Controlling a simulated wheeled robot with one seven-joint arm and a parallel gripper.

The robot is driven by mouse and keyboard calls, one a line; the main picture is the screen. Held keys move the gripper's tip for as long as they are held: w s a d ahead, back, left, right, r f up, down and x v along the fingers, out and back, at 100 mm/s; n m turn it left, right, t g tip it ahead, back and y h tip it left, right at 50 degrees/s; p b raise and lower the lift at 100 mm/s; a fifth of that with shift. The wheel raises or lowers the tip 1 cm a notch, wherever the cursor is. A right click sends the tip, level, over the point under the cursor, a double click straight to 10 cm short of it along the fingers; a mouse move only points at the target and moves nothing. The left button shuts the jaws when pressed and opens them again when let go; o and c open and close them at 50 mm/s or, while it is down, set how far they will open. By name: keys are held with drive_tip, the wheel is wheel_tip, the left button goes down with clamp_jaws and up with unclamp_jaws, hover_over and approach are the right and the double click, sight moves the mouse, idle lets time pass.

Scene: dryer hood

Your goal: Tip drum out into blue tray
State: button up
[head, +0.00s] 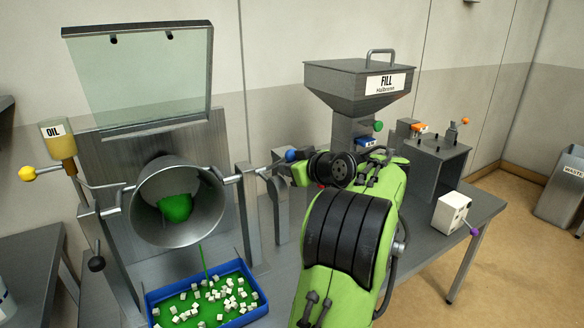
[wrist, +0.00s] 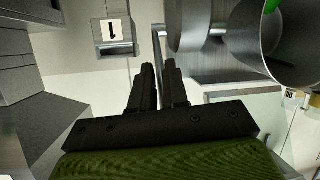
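The metal drum (head: 150,215) is tilted, with its mouth facing forward and down. A green mass (head: 175,207) lies inside it. A thin green strand (head: 203,262) hangs between the drum and the blue tray (head: 157,297). The tray holds green liquid and many white cubes (head: 228,292). A blue ball knob (head: 291,155) sits at the right end of the drum's shaft linkage. My gripper (wrist: 158,68) has its two dark fingers close together with a narrow gap. In the head view my arm hides the fingers. The drum also shows in the wrist view (wrist: 240,45).
A raised glass hood (head: 140,75) stands above the drum. A fill hopper (head: 350,85) stands behind my arm. A white box (head: 451,212) sits on the bench at right. A waste bin (head: 562,190) is far right.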

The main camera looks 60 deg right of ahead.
drive_tip(key=o, duration=0.5)
drive_tip(key=shift+w+a+r, duration=0.15)
drive_tip(key=shift+w+a, duration=0.25)
drive_tip(key=shift+a, duration=0.05)
drive_tip(key=o, duration=0.3)
drive_tip(key=shift+s+d, duration=0.1)
drive_tip(key=p+v, duration=0.4)
drive_tip(key=v, duration=1.1)
drive_tip(key=shift+s+r, duration=0.15)
drive_tip(key=shift+s, duration=0.2)
drive_tip(key=shift+c, duration=0.3)
